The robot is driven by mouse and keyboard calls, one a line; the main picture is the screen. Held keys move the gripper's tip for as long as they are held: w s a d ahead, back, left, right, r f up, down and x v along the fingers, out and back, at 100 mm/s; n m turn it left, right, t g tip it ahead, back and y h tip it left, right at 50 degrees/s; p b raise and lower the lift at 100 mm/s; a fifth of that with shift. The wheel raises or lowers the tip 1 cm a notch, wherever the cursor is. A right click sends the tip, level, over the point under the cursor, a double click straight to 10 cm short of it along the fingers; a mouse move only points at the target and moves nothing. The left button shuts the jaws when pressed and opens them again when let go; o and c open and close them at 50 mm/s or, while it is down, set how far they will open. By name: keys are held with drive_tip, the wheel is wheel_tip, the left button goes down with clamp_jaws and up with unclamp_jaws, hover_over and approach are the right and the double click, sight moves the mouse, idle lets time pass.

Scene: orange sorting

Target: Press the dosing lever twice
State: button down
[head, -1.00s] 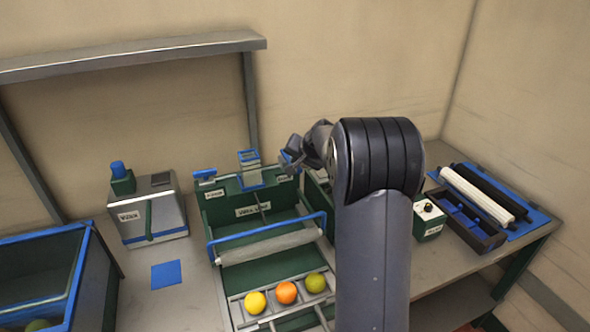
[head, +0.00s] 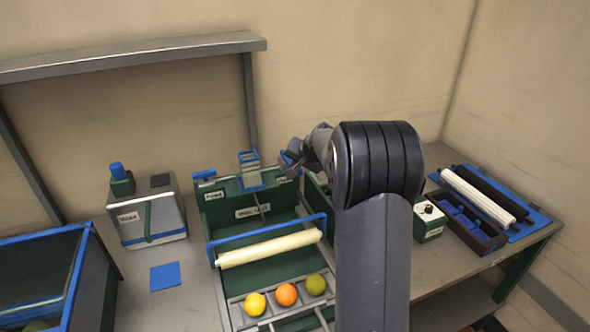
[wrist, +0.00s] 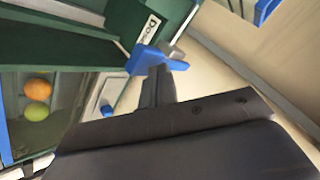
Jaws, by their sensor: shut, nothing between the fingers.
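The dosing lever (wrist: 150,60) shows in the wrist view as a blue piece beside a green panel with a partly readable label starting "Do". My gripper (wrist: 157,82) is shut and empty, with its dark fingers right at the blue piece. I cannot tell whether they touch it or how far the lever is pressed. In the head view my gripper (head: 300,148) is at the right back corner of the green sorting machine (head: 225,212), partly hidden by my own arm. A yellow fruit (head: 255,304), an orange fruit (head: 286,294) and a green fruit (head: 316,284) sit in the front rack.
A cream roller (head: 270,248) with a blue frame crosses the machine. A grey box (head: 150,218) with a blue knob and a blue-rimmed bin (head: 78,262) stand left. My arm blocks the middle.

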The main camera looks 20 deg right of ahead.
drive_tip(key=shift+f+b, duration=0.95)
drive_tip(key=shift+f, duration=0.15)
idle(0.7)
drive_tip(key=shift+r, duration=0.1)
idle(0.4)
drive_tip(key=shift+r+p, duration=1.2)
drive_tip(key=shift+r, duration=0.6)
drive_tip(key=shift+r+p, duration=1.75)
drive_tip(key=shift+r, duration=0.75)
